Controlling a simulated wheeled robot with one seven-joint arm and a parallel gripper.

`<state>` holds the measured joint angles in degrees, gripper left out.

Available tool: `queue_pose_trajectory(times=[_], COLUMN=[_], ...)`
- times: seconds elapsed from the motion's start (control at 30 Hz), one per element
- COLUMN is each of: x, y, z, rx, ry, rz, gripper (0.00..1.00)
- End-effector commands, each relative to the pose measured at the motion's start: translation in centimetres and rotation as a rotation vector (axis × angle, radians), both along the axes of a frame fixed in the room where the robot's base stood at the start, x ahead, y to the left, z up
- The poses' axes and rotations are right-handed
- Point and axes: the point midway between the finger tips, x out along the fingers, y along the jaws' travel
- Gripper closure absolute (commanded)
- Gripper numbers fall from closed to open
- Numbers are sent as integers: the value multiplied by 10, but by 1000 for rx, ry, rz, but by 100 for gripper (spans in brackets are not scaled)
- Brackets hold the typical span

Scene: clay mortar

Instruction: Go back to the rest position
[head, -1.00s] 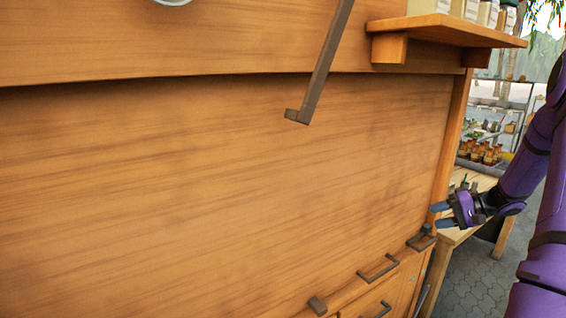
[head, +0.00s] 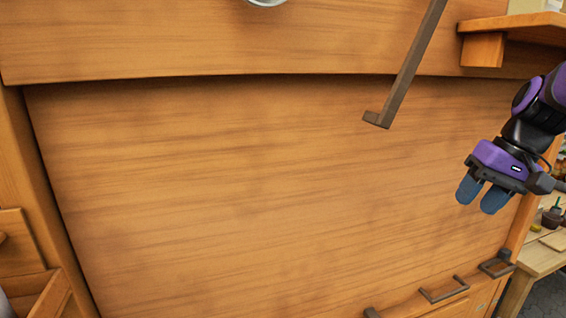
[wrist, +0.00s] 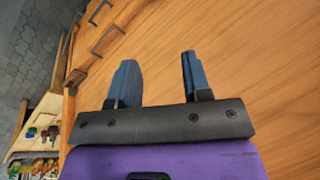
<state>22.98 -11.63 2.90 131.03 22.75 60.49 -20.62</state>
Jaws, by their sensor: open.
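My gripper (head: 482,194) is at the right of the head view, in front of the large wooden panel (head: 260,190). Its two blue fingers point down and are apart, with nothing between them. In the wrist view my gripper (wrist: 155,80) also shows its fingers spread and empty, with the wooden surface behind them. The fingers look clear of the panel and of the handles below.
Dark handles (head: 444,289) run along the lower right edge of the wooden unit. A dark metal bar (head: 408,70) hangs at the top. A wooden shelf (head: 515,25) juts out at the upper right. A table (head: 540,255) stands at the far right.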

Motion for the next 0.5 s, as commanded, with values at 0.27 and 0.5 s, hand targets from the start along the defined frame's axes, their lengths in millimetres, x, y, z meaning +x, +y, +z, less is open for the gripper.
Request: queue_pose_trajectory(times=[0.27, 0.5], x=[-62, -110], y=[41, 56], z=[25, 34], rx=[-184, -297], ry=[-118, -248], rz=[65, 98], gripper=[56, 56])
